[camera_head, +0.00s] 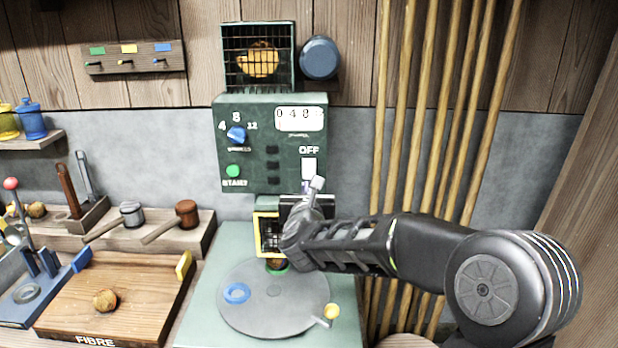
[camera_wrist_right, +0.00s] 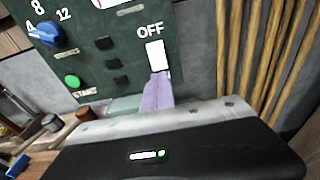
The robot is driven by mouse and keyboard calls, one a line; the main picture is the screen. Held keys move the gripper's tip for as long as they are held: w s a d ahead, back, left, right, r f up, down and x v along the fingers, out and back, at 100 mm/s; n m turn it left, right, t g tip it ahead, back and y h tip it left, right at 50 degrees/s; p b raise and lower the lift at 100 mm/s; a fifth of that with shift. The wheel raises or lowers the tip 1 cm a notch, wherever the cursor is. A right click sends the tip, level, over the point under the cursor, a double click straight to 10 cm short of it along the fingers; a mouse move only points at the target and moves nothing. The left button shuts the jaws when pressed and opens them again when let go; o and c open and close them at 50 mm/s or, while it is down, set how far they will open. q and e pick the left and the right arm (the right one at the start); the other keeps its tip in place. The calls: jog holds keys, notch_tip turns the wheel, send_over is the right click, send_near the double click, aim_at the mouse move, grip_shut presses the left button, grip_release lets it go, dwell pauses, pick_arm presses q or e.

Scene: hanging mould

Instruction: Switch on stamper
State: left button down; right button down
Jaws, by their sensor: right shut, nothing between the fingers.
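The stamper's dark green control panel (camera_head: 262,180) is on the back wall, with a white rocker switch (camera_head: 309,166) under the word OFF. My left gripper is not in view.
Below the panel is a grey round turntable (camera_head: 275,305) with a blue ring (camera_head: 236,293), on a green base. Wooden poles (camera_head: 440,130) stand close to the right of the panel. A wooden tray (camera_head: 120,300) and mallets (camera_head: 187,212) are on the left.

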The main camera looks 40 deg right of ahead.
aim_at(309, 176)
jog(key=p+x, duration=0.1)
jog(key=x, duration=0.4)
jog(key=shift+w+d+p, duration=0.2)
jog(key=shift+w+p, duration=0.05)
jog(key=shift+p, duration=0.05)
jog(key=f+b, duration=0.1)
jog(key=b, duration=0.2)
jog(key=shift+w+d+r, duration=0.1)
jog(key=shift+r, duration=0.3)
